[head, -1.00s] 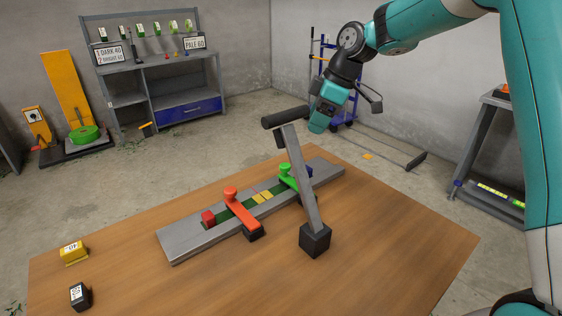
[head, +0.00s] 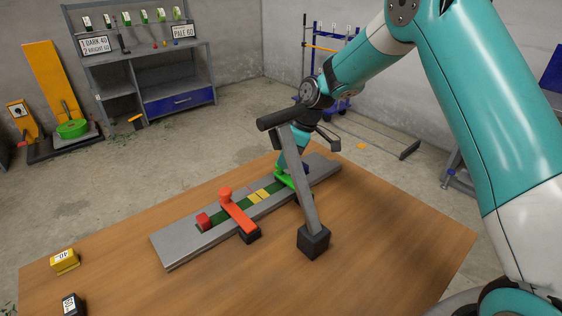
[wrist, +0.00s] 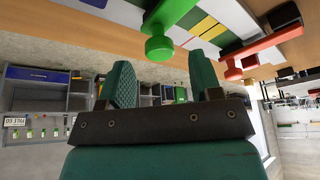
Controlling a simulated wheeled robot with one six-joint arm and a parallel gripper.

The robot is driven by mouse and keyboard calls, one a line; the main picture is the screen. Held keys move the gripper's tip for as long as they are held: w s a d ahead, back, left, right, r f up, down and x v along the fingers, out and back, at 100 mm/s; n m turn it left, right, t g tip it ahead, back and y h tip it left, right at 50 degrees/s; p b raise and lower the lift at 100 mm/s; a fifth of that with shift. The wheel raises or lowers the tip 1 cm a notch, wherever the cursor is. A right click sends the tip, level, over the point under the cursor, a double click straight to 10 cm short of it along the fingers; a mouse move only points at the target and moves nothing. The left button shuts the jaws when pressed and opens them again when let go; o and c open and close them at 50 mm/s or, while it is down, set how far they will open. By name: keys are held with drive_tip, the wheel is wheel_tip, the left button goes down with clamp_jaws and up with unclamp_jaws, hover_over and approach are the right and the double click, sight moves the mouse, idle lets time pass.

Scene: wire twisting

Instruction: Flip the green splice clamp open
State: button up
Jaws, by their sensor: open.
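The green splice clamp (head: 285,180) lies across the grey splice fixture (head: 183,244) on the table, partly hidden behind the lever post and my arm. In the wrist view its arm and round knob (wrist: 160,45) show, the knob just beyond and between my fingertips. My gripper (wrist: 160,82) is open, with one teal finger on each side and nothing between them. In the head view my gripper (head: 281,165) is at the green clamp, mostly hidden by the lever. I cannot tell whether it touches the knob. The red clamp (head: 237,213) lies across the fixture to the left.
A grey lever with a black handle (head: 282,117) and black base (head: 313,241) stands right in front of the green clamp. Yellow (head: 65,260) and black (head: 73,305) labelled blocks sit at the table's left. The table's front right (head: 390,240) is clear.

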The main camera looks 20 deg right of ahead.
drive_tip(key=shift+x, duration=2)
clamp_jaws()
